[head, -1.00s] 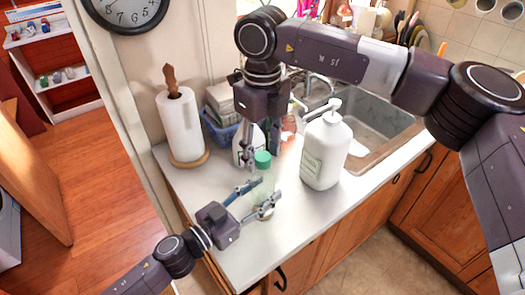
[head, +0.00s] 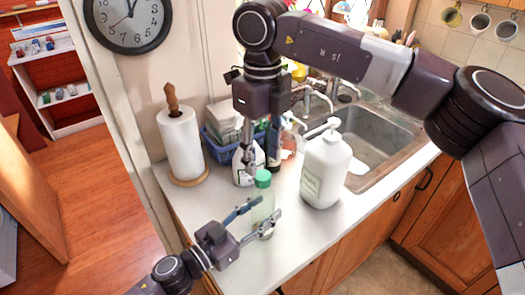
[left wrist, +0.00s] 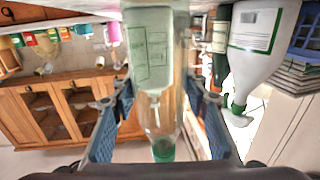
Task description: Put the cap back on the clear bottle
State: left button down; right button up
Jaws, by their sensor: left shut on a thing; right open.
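The clear bottle (head: 262,208) stands upright near the counter's front edge. Its green cap (head: 263,178) sits at the top of its neck; I cannot tell how tightly. My left gripper (head: 262,222) is shut on the bottle's body, one finger on each side. The left wrist view, upside down, shows the bottle (left wrist: 160,115) between the fingers and the cap (left wrist: 163,150) at its neck end. My right gripper (head: 260,165) points down just above the cap, open, with its fingertips close to the cap. Its far finger is partly hidden.
A white pump bottle (head: 325,170) stands close on the right, with the sink (head: 385,140) behind it. A spray bottle (head: 243,168) and a blue basket (head: 217,148) are behind. A paper towel roll (head: 181,145) stands at the left. The front left counter (head: 215,205) is free.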

aim_at(263, 175)
jog(key=r+n, duration=0.1)
jog(key=n, duration=0.1)
jog(key=r+n, duration=0.1)
jog(key=n, duration=0.1)
jog(key=shift+a, duration=0.1)
jog(key=r+n, duration=0.1)
jog(key=n, duration=0.2)
jog(key=shift+r, duration=0.1)
jog(key=shift+f, duration=4)
grip_shut()
jog(key=shift+o, duration=0.8)
grip_release()
